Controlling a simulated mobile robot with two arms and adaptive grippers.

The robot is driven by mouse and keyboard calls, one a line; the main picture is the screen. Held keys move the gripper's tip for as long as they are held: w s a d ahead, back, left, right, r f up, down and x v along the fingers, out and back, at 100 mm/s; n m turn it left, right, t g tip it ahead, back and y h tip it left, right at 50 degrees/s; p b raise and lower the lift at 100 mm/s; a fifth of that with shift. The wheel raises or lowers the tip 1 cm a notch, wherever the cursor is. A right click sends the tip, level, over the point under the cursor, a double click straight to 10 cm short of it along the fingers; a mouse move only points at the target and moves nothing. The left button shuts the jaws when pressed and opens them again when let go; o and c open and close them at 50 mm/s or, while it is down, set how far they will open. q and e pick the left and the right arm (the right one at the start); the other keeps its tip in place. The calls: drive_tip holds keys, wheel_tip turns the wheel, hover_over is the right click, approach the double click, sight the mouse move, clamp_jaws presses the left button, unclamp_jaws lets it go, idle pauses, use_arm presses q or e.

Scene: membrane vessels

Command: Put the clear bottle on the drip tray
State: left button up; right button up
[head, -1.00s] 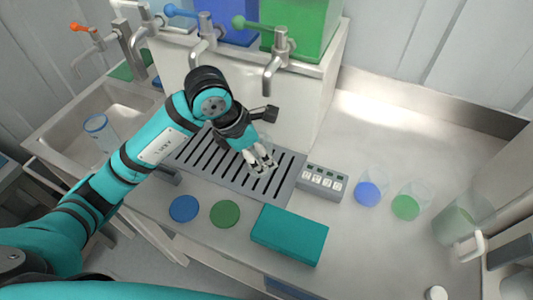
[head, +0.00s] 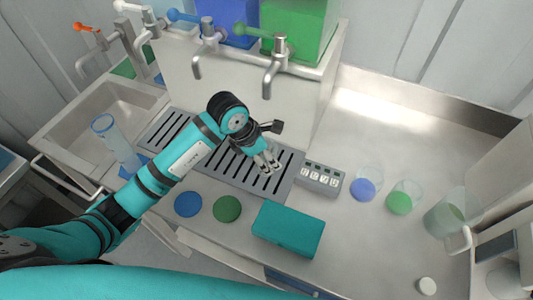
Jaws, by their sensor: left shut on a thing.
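The grey slotted drip tray (head: 292,182) lies on the counter below the taps. My left gripper (head: 268,165) is over the right part of the tray, fingers pointing down and close together. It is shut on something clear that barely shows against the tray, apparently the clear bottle. Its outline is too faint to tell whether it touches the tray. My right gripper is not in view.
A tall clear cylinder with a blue rim (head: 116,146) stands left of my arm. A button box (head: 323,178), blue cup (head: 364,187), green cup (head: 400,200) and jug (head: 444,220) are right. A teal box (head: 288,230), blue disc (head: 188,204) and green disc (head: 227,209) lie in front.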

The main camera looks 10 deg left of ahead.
use_arm(q)
drive_tip(key=o, duration=1.2)
drive_tip(key=shift+c, duration=0.2)
drive_tip(key=shift+a+r, duration=0.1)
drive_tip(key=shift+r, duration=0.25)
drive_tip(key=p+v, duration=0.7)
drive_tip(key=v, duration=0.4)
drive_tip(key=shift+r+p, duration=0.2)
drive_tip(key=shift+p, duration=0.2)
drive_tip(key=shift+s, duration=0.1)
